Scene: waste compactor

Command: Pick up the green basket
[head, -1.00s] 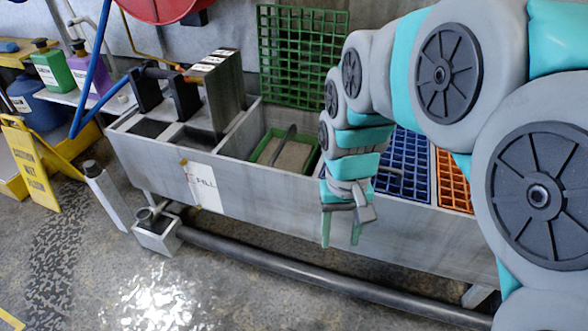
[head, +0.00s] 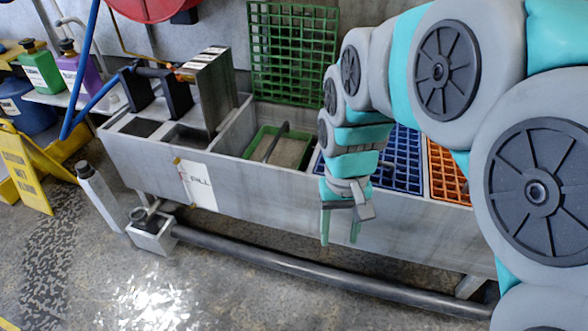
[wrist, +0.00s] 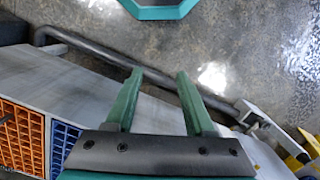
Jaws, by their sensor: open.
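The green basket (head: 262,158) sits inside a compartment of the long grey trough, left of my gripper in the head view. It has a green rim, a dark handle across it and a grey-brown load or floor. My gripper (head: 340,238) hangs in front of the trough's front wall, pointing down, to the right of the basket and apart from it. Its two green fingers also show in the wrist view (wrist: 158,88), spread apart with nothing between them. The basket cannot be made out in the wrist view.
Blue (head: 398,165) and orange (head: 447,172) grid baskets stand in the trough (head: 300,200), right of the green one. A green grid (head: 293,60) stands upright behind. A dark pipe (head: 300,262) runs low in front. A yellow floor sign (head: 27,172) stands left.

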